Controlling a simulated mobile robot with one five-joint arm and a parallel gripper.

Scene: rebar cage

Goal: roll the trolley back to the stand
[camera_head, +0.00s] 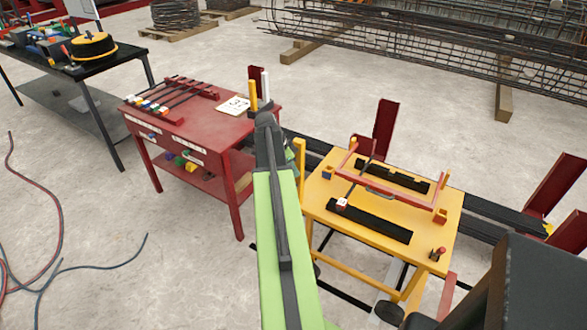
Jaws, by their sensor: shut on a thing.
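The yellow trolley (325,195) stands right of my green arm, on legs with wheels. Its top carries two black bars, a red frame and a thin dark rod with a white tag. A yellow upright post (301,165) rises at its left edge. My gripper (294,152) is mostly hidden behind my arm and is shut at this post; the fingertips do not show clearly. A red stand (228,130) with a lower shelf is left of the trolley, across a gap partly covered by my arm. It carries a rack of dark rods with coloured tags and a white card.
Dark rails (489,215) with red uprights (384,128) run behind and right of the trolley. A black table (110,58) with tools is at the far left. Hoses (60,205) lie on the left floor. A rebar cage (430,35) lies at the back.

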